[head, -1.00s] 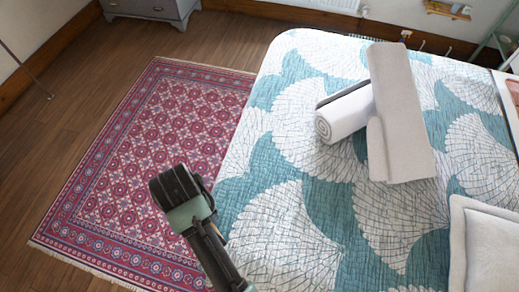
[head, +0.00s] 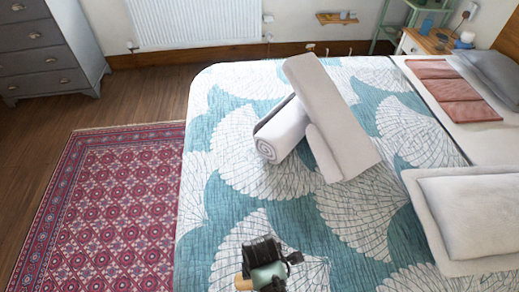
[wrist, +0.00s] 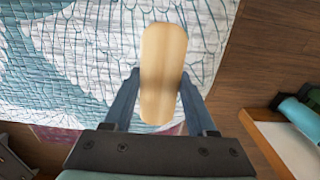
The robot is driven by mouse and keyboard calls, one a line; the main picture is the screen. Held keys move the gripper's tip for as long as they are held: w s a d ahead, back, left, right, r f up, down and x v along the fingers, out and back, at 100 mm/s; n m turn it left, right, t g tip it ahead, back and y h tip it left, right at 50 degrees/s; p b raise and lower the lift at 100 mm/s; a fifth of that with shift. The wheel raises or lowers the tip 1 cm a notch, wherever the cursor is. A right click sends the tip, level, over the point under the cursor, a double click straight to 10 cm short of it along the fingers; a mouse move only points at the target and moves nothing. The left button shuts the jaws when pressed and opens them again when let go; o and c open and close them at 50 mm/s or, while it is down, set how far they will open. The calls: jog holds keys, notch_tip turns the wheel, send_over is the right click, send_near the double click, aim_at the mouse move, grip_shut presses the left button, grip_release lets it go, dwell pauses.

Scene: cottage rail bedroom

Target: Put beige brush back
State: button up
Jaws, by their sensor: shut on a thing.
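The beige brush (wrist: 163,60) shows in the wrist view as a smooth, rounded, elongated beige piece. My gripper (wrist: 160,78) is shut on it, with one dark blue finger at each side. Any bristles are hidden. In the head view my gripper (head: 262,270) is at the bottom centre, over the near part of the bed, and a small beige end of the brush (head: 243,283) shows at its left.
The bed (head: 212,120) carries a rolled grey-white thing (head: 280,132), a long pale cushion-like piece (head: 335,120) and pillows. A small wall shelf (head: 336,18) and a bedside table (head: 418,42) with small items stand beyond. A rug (head: 105,210) covers the left floor.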

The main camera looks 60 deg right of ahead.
jog(key=shift+w+f+b, duration=0.1)
jog(key=shift+f+b, duration=0.3)
jog(key=shift+f, duration=2.75)
jog(key=shift+f, duration=0.2)
jog(key=o, duration=1.2)
jog(key=shift+r, duration=0.15)
notch_tip(320, 180, up, 12)
jog(key=shift+r+p, duration=0.1)
jog(key=shift+p, duration=0.8)
